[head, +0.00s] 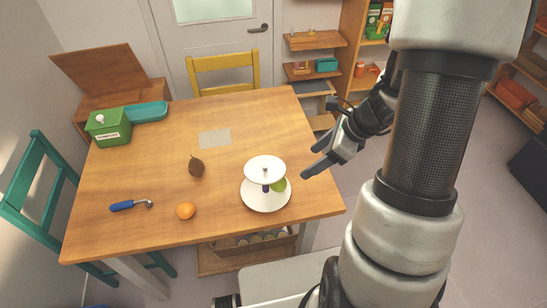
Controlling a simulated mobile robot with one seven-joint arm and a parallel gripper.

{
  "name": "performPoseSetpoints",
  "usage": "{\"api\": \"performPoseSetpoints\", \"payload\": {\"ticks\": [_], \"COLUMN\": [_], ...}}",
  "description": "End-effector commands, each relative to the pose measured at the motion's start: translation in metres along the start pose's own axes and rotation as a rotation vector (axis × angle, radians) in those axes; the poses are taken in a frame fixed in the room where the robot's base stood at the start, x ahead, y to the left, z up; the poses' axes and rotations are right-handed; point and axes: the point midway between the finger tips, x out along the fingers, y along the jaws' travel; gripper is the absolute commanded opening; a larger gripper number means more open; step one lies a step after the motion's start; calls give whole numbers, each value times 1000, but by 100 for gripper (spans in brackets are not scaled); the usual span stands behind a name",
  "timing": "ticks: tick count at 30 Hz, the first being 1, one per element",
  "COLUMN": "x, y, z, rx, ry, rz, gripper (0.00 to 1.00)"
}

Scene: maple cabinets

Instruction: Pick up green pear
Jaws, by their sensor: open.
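A green pear (279,185) sits on the lower plate of a white two-tier stand (266,199). The upper plate and the stand's post hide part of the pear. The stand is near the table's front right corner. My gripper (312,169) is open and empty, to the right of the stand near the table's right edge, apart from the pear.
The wooden table (130,180) also holds an orange (185,210), a dark brown fruit (196,166), a blue-handled tool (123,206), a grey mat (215,139), a green box (108,127) and a teal tray (147,112). A yellow chair (224,62) stands behind and a teal chair (38,190) at left.

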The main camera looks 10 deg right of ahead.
Motion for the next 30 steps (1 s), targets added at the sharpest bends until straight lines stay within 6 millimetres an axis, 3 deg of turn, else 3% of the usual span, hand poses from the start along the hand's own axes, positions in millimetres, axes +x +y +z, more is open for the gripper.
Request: {"api": "performPoseSetpoints", "payload": {"ticks": [15, 25, 30], "x": [100, 128, 155], "y": [0, -1, 0], "z": [-2, 0, 3], "rx": [8, 6, 6], "ry": [1, 0, 0], "rz": [3, 0, 4], "gripper": [65, 65, 65]}}
